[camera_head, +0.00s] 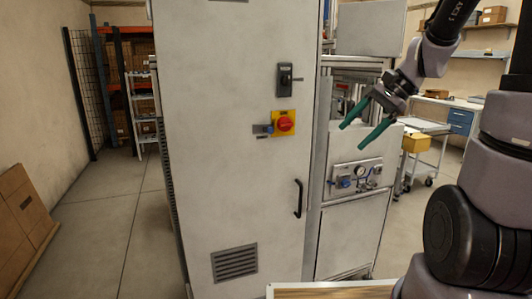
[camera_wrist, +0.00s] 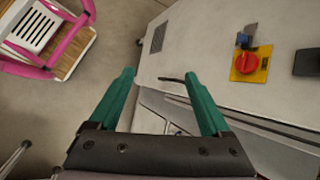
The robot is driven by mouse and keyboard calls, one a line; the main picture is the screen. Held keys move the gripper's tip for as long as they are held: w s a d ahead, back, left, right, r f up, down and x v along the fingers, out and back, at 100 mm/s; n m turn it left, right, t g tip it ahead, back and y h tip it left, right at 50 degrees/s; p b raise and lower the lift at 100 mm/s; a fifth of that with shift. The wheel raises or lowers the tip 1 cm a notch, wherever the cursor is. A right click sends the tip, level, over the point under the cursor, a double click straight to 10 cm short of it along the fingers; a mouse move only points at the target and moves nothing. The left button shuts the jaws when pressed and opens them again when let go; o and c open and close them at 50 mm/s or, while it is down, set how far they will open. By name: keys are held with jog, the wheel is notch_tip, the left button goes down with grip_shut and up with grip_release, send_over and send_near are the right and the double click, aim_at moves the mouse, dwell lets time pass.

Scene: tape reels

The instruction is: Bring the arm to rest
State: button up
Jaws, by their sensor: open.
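My gripper (camera_head: 357,131) shows at the upper right of the head view, with its two green fingers apart and nothing between them. It is raised in front of the machine's right part, right of the tall grey cabinet (camera_head: 225,160). In the wrist view my gripper (camera_wrist: 162,85) is also open and empty, with the cabinet door (camera_wrist: 205,50) beyond its fingers. I cannot tell exactly how far the fingertips are from the cabinet.
A red knob on a yellow plate (camera_head: 284,123) and a black handle (camera_head: 298,198) are on the cabinet. A gauge panel (camera_head: 357,174) is below my gripper. A wooden surface (camera_head: 330,292) lies at the bottom. Cardboard boxes (camera_head: 22,210) stand left; floor (camera_head: 110,220) between is clear.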

jog(key=s+d+r+n+t+h, duration=0.2)
jog(key=s+r+n+t+h, duration=0.3)
jog(key=s+r+n, duration=0.2)
jog(key=s+r, duration=0.2)
jog(key=s, duration=0.1)
jog(key=shift+s+r, duration=0.25)
jog(key=shift+s, duration=0.05)
dwell(0.5)
